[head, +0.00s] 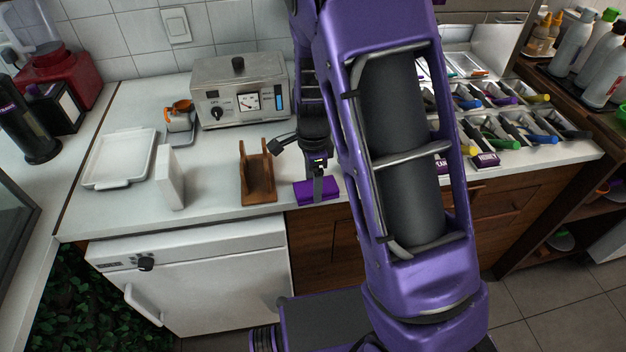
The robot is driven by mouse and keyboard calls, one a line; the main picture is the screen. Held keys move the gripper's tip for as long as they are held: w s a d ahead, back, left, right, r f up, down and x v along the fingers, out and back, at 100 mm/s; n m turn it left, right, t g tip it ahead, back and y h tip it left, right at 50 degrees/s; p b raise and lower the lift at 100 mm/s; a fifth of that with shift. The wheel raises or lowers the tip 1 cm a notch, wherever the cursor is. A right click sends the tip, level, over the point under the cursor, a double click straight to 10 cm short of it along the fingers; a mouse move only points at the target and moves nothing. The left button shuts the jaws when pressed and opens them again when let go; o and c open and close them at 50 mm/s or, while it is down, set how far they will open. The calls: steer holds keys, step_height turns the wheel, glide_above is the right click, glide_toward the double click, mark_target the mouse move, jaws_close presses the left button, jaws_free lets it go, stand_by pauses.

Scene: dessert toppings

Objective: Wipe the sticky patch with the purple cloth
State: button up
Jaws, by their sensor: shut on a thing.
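The purple cloth (302,193) is a small folded block near the front edge of the white counter, right of the wooden stand. My gripper (318,188) points down over it and is shut on it. I cannot tell whether the cloth touches the counter or is held just above it. I see no sticky patch; my arm hides part of the counter behind and right of the gripper.
A wooden stand (258,186) is close on the left, with a white upright block (169,178) and white tray (103,185) further left. A metal appliance (207,92) stands behind. Topping bins (512,128) with coloured-handled utensils fill the right. Some counter left of the stand is clear.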

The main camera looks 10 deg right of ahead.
steer(key=shift+w+r, duration=0.15)
steer(key=shift+r, duration=2.8)
steer(key=shift+r, duration=0.1)
step_height(320, 180, up, 3)
steer(key=shift+f, duration=0.1)
